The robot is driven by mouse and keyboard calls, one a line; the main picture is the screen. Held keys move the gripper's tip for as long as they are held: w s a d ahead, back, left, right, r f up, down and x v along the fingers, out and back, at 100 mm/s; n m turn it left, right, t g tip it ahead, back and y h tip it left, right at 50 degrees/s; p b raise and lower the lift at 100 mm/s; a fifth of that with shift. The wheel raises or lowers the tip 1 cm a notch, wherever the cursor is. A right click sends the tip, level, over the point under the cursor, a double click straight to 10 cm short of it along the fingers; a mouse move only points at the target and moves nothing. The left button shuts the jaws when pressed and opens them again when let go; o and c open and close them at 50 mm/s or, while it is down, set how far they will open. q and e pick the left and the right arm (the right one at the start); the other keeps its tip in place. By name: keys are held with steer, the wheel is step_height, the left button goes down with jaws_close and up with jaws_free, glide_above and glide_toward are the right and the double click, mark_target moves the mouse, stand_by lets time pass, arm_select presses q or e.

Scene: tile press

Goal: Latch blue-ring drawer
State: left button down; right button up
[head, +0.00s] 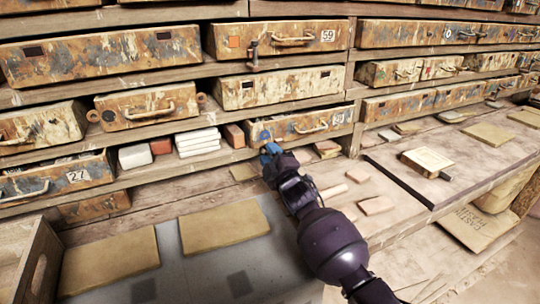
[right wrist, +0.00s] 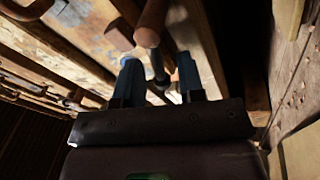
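The worn, rust-and-cream drawer (head: 305,124) sits in the lower shelf row, with a curved handle (head: 312,127) and a bluish mark at its left end; I cannot clearly make out a ring. My right gripper (head: 270,149) is at the drawer's lower left corner. In the right wrist view, its blue fingers (right wrist: 160,82) are apart, with a thin metal pin (right wrist: 158,66) below a brown rounded knob (right wrist: 150,28) showing between them. I cannot tell whether they touch it. The drawer's latch is hidden by my gripper in the head view. My left gripper is not in view.
White blocks (head: 198,142) and a reddish-brown block (head: 234,135) stand on the shelf left of the drawer. Drawer 59 (head: 275,39) is above, with a hanging latch (head: 252,56). Tan tiles (head: 224,226) lie on the grey bench below.

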steer(key=p+v, duration=0.1)
steer(key=v, duration=1)
steer(key=shift+w+a, duration=0.1)
